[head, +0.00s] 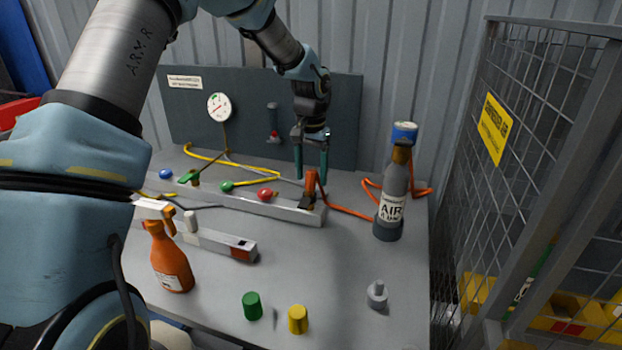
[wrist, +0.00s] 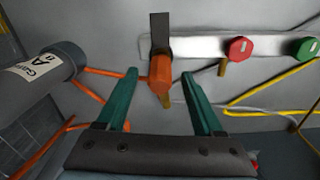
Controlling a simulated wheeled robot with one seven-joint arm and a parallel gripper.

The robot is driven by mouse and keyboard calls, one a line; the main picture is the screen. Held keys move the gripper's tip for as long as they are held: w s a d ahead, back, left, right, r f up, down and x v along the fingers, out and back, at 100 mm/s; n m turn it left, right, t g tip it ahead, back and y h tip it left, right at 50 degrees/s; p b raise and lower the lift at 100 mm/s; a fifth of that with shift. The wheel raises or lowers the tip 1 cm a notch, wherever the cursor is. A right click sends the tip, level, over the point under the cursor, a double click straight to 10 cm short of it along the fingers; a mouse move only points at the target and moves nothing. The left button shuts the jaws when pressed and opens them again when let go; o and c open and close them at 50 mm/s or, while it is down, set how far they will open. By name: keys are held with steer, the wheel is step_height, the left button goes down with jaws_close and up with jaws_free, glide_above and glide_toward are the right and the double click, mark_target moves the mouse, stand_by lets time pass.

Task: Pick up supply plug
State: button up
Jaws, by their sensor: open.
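An orange plug (head: 311,183), which I take to be the supply plug, stands at the right end of the grey manifold bar (head: 240,197). An orange hose lies beside it. My gripper (head: 310,174) points down over that end of the bar, its green fingers open. In the wrist view the orange plug (wrist: 160,72) shows between the two fingertips (wrist: 159,80), with a visible gap on each side. A dark block (wrist: 161,32) sits against it. I cannot tell the exact height of the fingertips along the plug.
A grey air cylinder (head: 392,205) with a blue top stands to the right. Red (head: 265,195) and green (head: 227,187) knobs line the bar. An orange spray bottle (head: 170,262), green cap (head: 252,305), yellow cap (head: 298,318) and grey fitting (head: 377,294) stand in front. A mesh cage (head: 540,150) borders the right.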

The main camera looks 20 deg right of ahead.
jaws_close()
stand_by(0.4)
steer(key=shift+r, duration=0.15)
step_height(320, 180, up, 10)
steer(key=b, duration=0.2)
steer(key=shift+b, duration=0.3)
